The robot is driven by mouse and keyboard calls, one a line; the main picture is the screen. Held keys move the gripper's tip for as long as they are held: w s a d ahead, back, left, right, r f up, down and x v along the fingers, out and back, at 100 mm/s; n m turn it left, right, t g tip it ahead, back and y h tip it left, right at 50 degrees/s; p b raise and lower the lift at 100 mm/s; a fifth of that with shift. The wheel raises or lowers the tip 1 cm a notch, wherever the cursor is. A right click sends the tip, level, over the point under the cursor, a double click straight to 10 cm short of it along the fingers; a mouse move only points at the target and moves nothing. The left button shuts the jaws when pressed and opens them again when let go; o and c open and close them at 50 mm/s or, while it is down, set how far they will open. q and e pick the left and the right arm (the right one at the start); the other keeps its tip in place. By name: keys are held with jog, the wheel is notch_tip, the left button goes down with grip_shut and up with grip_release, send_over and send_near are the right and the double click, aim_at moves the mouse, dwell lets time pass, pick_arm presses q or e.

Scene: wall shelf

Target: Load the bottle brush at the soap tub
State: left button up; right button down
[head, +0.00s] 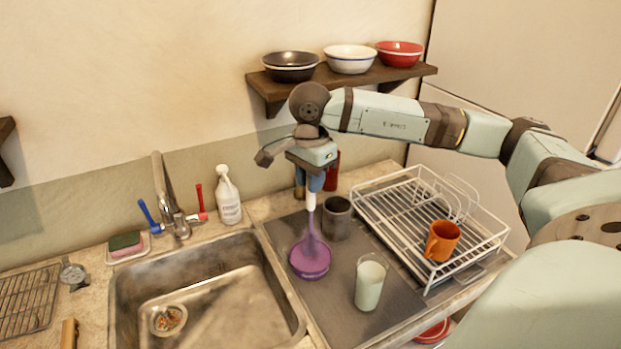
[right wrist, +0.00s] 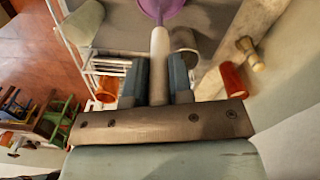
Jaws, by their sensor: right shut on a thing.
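My right gripper (head: 313,185) points down over the dark draining mat and is shut on the white handle (head: 311,200) of the bottle brush. In the right wrist view the handle (right wrist: 159,50) stands between the two blue-grey fingers. Below the handle is a slender purple part (head: 311,228), ending at a wide round purple form (head: 309,262) on or just above the mat. I cannot tell where brush head and soap tub divide. Purple also shows at the top of the right wrist view (right wrist: 160,7). My left gripper is not in view.
A dark grey cup (head: 336,220) stands close right of the brush, and a pale green glass (head: 370,284) nearer me. A white wire rack (head: 480,250) holds an orange mug (head: 442,240). The sink (head: 225,318) lies left; a shelf (head: 375,76) with bowls is above.

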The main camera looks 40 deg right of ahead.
jog(key=shift+r+p, duration=1.5)
jog(key=shift+r, duration=1.95)
